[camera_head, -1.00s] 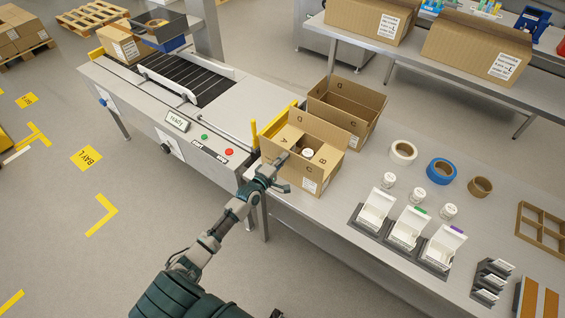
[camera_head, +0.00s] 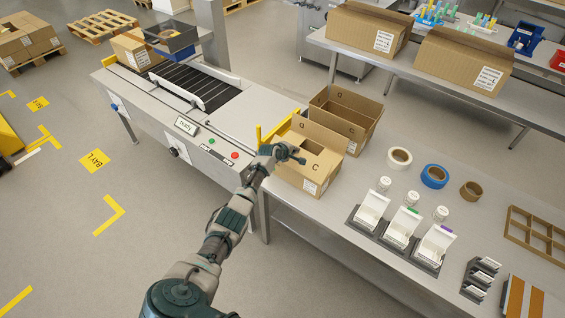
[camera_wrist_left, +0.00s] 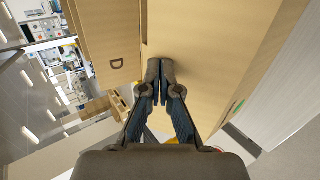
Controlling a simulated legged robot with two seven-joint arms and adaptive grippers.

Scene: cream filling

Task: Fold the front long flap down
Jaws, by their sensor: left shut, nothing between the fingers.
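The open brown carton (camera_head: 298,182) stands at the near left end of the grey table. A flap marked C (camera_head: 315,168) shows on its near right side. A back flap (camera_head: 320,135) stands up behind the opening. My left gripper (camera_head: 298,156) is shut and empty over the carton's near left part, and its hand hides part of the carton. In the left wrist view, the shut fingers (camera_wrist_left: 162,78) are close to a broad cardboard panel (camera_wrist_left: 205,55). A panel marked D (camera_wrist_left: 112,40) is at the left there. I cannot tell whether the fingertips touch cardboard. My right gripper is not in view.
A second open carton (camera_head: 357,128) stands right behind. A conveyor (camera_head: 215,95) with yellow guides adjoins on the left. Tape rolls (camera_head: 435,176), small jars (camera_head: 412,199) and white boxes (camera_head: 402,226) stand to the right on the table.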

